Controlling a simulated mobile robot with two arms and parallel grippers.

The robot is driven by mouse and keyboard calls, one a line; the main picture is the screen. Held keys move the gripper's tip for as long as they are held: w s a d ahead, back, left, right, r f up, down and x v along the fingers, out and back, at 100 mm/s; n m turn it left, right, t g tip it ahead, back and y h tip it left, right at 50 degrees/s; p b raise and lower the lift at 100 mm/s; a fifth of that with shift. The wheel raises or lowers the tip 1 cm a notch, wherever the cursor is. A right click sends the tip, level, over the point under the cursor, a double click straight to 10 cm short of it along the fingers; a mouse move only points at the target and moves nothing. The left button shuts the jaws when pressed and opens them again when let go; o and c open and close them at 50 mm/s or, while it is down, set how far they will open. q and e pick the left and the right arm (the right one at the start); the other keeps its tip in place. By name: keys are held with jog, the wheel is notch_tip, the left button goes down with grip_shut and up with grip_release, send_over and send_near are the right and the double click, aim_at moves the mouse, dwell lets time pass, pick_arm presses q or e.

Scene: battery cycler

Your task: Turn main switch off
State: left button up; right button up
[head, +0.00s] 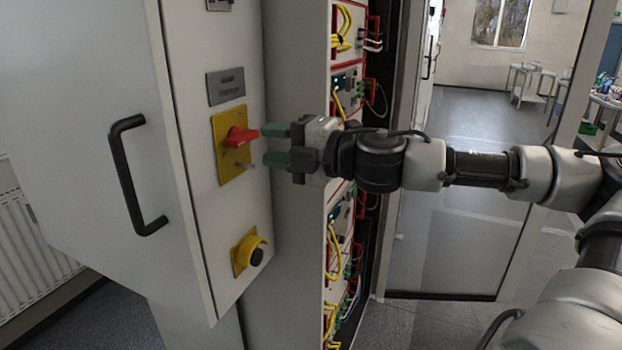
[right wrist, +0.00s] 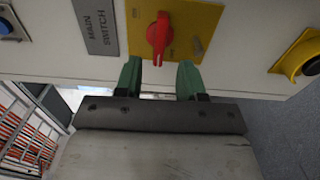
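The main switch is a red rotary handle (head: 241,136) on a yellow plate (head: 230,168) on the cabinet side panel. A grey label above it reads "MAIN SWITCH" in the right wrist view (right wrist: 96,22). My right gripper (head: 270,145) is open, with its green fingers apart and pointing at the switch. In the right wrist view the red handle (right wrist: 158,38) stands just ahead of the fingertips (right wrist: 160,75), nearer the left finger. I cannot tell whether a finger touches it. My left gripper is not in view.
A yellow-shrouded dark button (head: 250,251) sits below the switch. A black door handle (head: 135,175) is on the cabinet's left face. Racks with yellow cables (head: 335,240) stand behind my right gripper. Open floor (head: 470,120) lies at the back right.

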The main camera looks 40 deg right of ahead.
pick_arm(q)
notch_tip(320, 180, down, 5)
jog(key=b, duration=0.3)
jog(key=shift+b, duration=0.35)
pick_arm(e)
jog(key=v, duration=0.6)
